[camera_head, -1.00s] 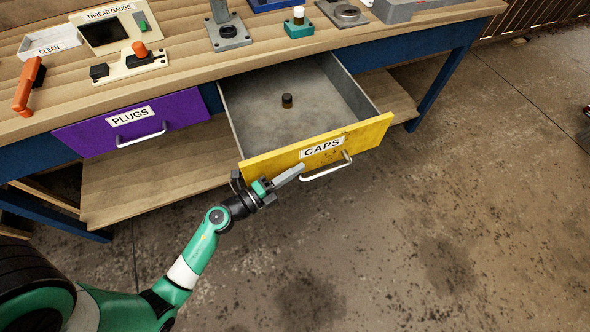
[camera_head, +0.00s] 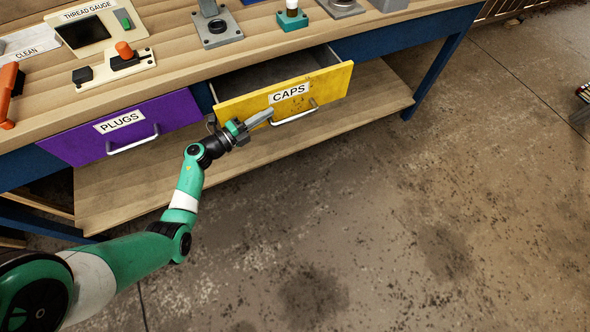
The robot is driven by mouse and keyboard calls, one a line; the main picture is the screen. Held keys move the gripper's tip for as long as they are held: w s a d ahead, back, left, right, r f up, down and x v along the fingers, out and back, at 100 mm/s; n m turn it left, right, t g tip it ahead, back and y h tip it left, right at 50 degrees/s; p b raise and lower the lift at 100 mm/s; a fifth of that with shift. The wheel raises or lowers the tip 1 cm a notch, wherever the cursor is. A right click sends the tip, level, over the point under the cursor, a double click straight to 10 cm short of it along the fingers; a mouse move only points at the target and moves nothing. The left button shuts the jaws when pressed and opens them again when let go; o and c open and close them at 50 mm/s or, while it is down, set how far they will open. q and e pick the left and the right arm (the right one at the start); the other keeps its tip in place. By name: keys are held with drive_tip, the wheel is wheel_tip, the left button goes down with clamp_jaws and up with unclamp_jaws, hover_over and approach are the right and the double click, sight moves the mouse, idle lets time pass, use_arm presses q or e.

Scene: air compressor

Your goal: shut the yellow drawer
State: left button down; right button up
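The yellow drawer (camera_head: 330,85), labelled CAPS, stands partly open under the workbench, with a strip of its grey inside showing behind the front. It has a silver bar handle (camera_head: 293,115) on its front. My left gripper (camera_head: 262,118) is at the lower left part of the yellow front, next to the left end of the handle. Its fingers look close together, and I cannot tell whether they are open or shut. They seem to touch or nearly touch the front. My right gripper is not in view.
A purple drawer (camera_head: 75,143) labelled PLUGS sits in the bench to the left, looking shut. A wooden lower shelf (camera_head: 110,195) runs beneath. The bench top (camera_head: 180,60) holds a thread gauge (camera_head: 82,32) and other fixtures. The concrete floor (camera_head: 400,220) in front is clear.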

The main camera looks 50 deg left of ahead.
use_arm(q)
drive_tip(key=a+b, duration=0.1)
drive_tip(key=a, duration=0.1)
drive_tip(key=w+a, duration=0.1)
drive_tip(key=a, duration=0.1)
drive_tip(key=a+b, duration=0.1)
drive_tip(key=a, duration=0.2)
drive_tip(key=shift+w+b, duration=0.3)
